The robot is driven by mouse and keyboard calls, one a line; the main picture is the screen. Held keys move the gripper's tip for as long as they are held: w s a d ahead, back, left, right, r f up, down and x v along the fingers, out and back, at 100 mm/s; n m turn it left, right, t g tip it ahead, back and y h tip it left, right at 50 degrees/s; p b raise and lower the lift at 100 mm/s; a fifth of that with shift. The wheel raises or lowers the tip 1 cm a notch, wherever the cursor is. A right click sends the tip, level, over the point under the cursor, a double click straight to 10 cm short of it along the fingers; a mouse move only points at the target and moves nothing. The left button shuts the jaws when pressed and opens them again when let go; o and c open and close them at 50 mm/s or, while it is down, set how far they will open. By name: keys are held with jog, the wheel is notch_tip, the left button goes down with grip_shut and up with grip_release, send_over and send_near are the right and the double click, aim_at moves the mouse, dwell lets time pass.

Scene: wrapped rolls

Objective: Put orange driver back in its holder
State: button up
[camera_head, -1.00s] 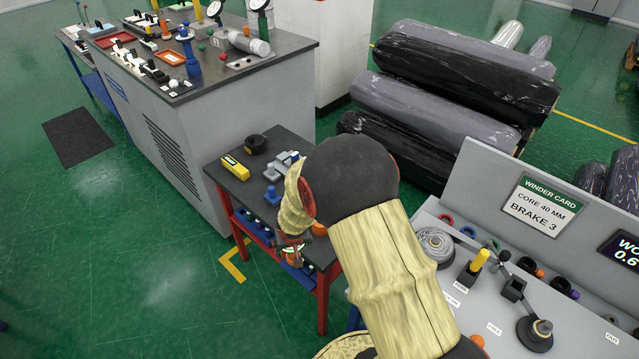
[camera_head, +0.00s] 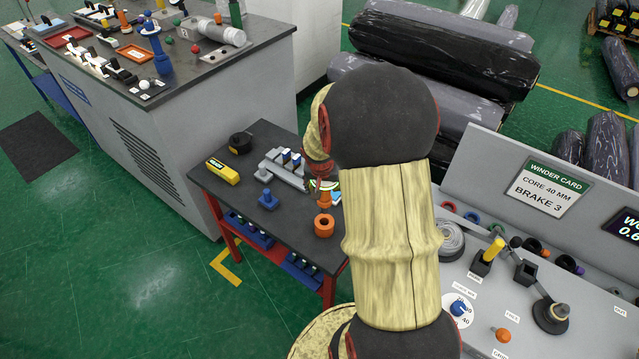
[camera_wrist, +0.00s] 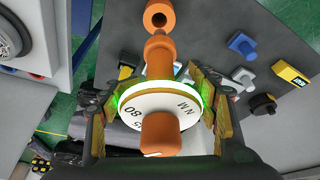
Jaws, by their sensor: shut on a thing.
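The orange driver (camera_wrist: 160,135) carries a white dial disc with numbers and "NM" on it. My gripper (camera_wrist: 160,98) is shut on it at the disc, one finger pad on each side, with green light at the pads. The driver's orange shaft points up the wrist picture toward an orange round holder (camera_wrist: 159,16) with a dark hole. The driver and holder look apart there. In the head view my gripper (camera_head: 322,186) is over the small dark table, just behind the orange holder (camera_head: 324,226). My arm hides part of the driver (camera_head: 325,200).
A grey winder console (camera_head: 590,295) stands to the right, a large grey bench (camera_head: 190,130) to the left.

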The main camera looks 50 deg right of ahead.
aim_at(324, 208)
jog(key=shift+s+f, duration=0.1)
jog(key=shift+f, duration=0.15)
jog(key=shift+f+b, duration=1.15)
jog(key=shift+f, duration=0.6)
jog(key=shift+b, duration=0.55)
jog(key=shift+f+b, duration=3.2)
jog(key=shift+b, duration=0.15)
dwell(0.6)
jog(key=o, duration=1.2)
jog(key=shift+a, duration=0.1)
jog(key=shift+o, duration=0.4)
jog(key=shift+s+f, duration=0.1)
jog(key=shift+f, duration=0.05)
